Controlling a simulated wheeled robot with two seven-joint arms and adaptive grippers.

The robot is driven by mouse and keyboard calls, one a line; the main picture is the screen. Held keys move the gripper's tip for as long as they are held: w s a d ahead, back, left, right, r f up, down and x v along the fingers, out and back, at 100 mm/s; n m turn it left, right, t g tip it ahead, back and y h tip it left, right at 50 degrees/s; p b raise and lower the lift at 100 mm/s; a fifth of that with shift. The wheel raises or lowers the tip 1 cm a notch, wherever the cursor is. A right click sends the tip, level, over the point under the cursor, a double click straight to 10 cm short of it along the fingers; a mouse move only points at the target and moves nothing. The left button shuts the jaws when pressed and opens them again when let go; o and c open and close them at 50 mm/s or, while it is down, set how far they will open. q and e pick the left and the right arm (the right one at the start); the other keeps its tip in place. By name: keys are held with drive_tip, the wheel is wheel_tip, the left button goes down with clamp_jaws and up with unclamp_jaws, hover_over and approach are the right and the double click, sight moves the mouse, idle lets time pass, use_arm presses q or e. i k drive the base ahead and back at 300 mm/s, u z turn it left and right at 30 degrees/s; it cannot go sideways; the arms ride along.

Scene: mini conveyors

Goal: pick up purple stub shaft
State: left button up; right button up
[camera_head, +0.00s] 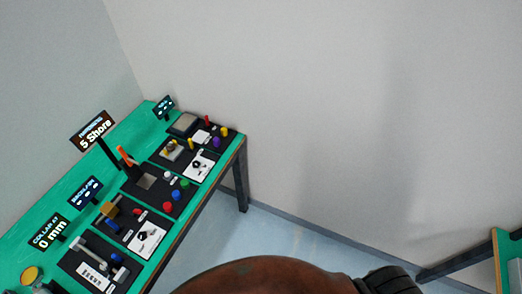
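A small purple piece (216,142), which looks like the purple stub shaft, stands near the far right end of the green table (160,122). It is on a dark mat, just in front of a yellow piece (224,131) and above a white card (200,164) in the picture. A red piece (207,120) stands a little behind it. The purple piece is too small to make out its exact shape. Neither of my grippers is in view, and nothing is seen touching the purple piece.
Several dark mats with fixtures and red, blue, green and white pieces line the table. Signs stand along its back, including a "5 Shore" sign (94,131) and a "0 mm" sign (50,232). Another green table (506,262) stands at far right. Floor (285,240) shows between the tables.

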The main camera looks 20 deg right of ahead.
sight(216, 141)
drive_tip(key=z, duration=0.65)
drive_tip(key=i, duration=0.95)
drive_tip(key=u, duration=0.6)
